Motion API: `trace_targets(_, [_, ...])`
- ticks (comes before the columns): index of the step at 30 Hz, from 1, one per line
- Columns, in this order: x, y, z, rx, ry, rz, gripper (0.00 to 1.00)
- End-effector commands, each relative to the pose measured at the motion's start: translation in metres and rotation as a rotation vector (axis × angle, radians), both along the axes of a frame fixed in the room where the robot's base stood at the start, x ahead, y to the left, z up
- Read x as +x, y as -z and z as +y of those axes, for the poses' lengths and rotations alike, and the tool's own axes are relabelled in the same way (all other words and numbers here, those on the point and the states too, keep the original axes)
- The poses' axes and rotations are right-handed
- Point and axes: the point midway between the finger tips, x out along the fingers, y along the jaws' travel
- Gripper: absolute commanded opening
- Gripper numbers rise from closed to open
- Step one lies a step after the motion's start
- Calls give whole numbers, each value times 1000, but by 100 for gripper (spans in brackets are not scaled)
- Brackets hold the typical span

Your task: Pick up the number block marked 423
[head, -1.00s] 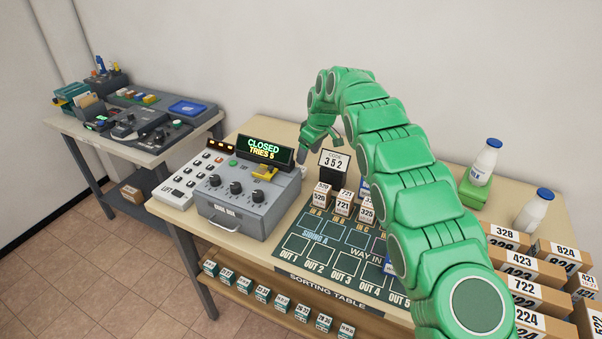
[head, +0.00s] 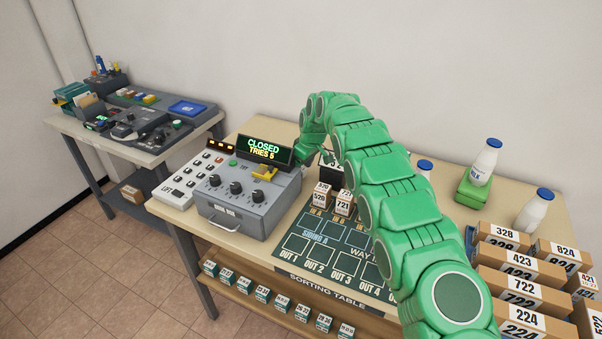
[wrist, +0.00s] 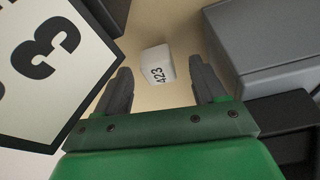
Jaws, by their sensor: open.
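The small white number block marked 423 (wrist: 158,65) shows in the wrist view on the tan tabletop, beyond my fingertips and roughly between them. My gripper (wrist: 160,82) is open with nothing between its two dark fingers. The block looks apart from both fingers. In the head view my green arm reaches over the sorting table (head: 235,247) and its end is behind the grey box and sign area. The number block is hidden there.
In the wrist view a white code sign (wrist: 50,60) stands close on the left and a grey box (wrist: 265,45) on the right. In the head view a grey machine (head: 240,200) reads CLOSED. Number boxes (head: 335,193) and larger cartons (head: 520,285) stand to the right.

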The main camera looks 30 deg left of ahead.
Motion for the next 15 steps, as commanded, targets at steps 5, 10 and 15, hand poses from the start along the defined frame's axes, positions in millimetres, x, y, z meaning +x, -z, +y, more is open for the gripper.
trace_targets(5, [0,0,0,0,0,-1,70])
trace_targets(10, [0,0,0,0,0,0,44])
trace_targets(15, [0,0,0,0,0,-1,18])
